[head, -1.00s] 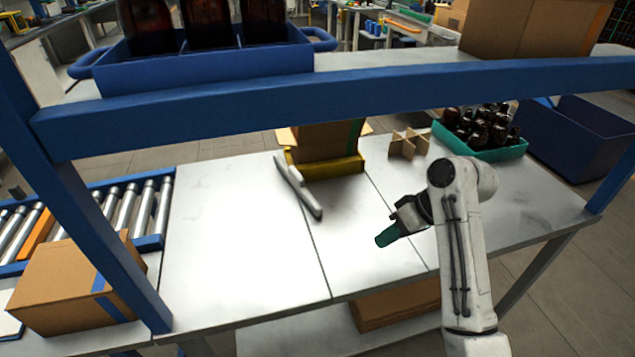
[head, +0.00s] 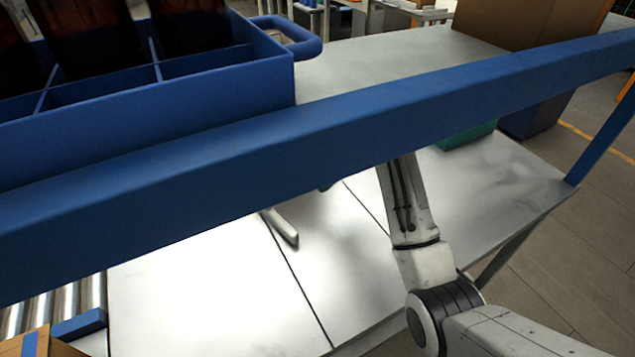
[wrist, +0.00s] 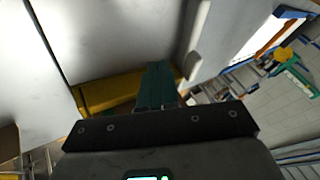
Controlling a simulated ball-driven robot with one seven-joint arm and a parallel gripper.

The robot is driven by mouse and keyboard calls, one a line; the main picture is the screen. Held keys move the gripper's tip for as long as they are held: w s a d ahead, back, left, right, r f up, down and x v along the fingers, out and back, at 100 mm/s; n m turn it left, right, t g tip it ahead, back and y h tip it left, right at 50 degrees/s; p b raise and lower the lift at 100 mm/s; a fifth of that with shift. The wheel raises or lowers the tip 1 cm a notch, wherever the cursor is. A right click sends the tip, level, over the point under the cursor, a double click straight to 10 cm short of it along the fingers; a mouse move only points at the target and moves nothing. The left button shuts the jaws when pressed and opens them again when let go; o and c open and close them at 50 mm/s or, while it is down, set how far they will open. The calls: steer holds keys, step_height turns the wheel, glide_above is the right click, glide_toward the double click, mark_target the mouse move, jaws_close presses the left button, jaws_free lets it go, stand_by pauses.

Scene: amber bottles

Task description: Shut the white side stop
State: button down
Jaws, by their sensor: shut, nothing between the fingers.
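The white side stop (head: 282,226) is a pale bar with a rounded end on the white table. In the head view its far part is hidden behind the blue shelf beam. The wrist view shows what looks like the same stop (wrist: 196,50), just right of my fingers. My gripper (wrist: 157,85) has teal fingers that are together with nothing between them. They point toward a yellow tray (wrist: 105,93) at the table. I cannot tell whether the fingers touch the tray or the stop. In the head view the beam hides nearly all of the gripper.
A blue shelf beam (head: 330,135) crosses in front of my arm. A blue divided crate (head: 200,110) with amber bottles (head: 90,40) stands on the shelf. A teal crate (head: 468,135) is partly visible at the right. The near white tabletop (head: 190,300) is clear.

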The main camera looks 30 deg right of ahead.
mark_target(285, 220)
steer(key=x, duration=0.8)
steer(key=shift+a+f, duration=0.15)
steer(key=shift+f, duration=0.05)
steer(key=shift+s+a+r+p, duration=0.1)
steer(key=shift+s+a+p, duration=0.15)
steer(key=shift+a, duration=0.35)
steer(key=shift+s+a+r+p, duration=0.15)
steer(key=shift+a+p, duration=0.2)
steer(key=shift+a, duration=0.25)
steer(key=shift+s+a+f, duration=0.1)
steer(key=shift+s+a, duration=0.1)
steer(key=shift+a, duration=0.4)
steer(key=p, duration=0.1)
steer(key=a+m+p, duration=0.1)
steer(key=p, duration=0.1)
steer(key=shift+s+a+r+m+t, duration=0.15)
steer(key=shift+s+r+m+t, duration=0.15)
steer(key=shift+s, duration=0.1)
steer(key=shift+s+a+f+m+t+h+p, duration=0.1)
steer(key=shift+s+a+m+t+h+p, duration=0.1)
steer(key=shift+a+m+t+h+p, duration=0.45)
steer(key=shift+d+f, duration=0.15)
steer(key=shift+f, duration=0.05)
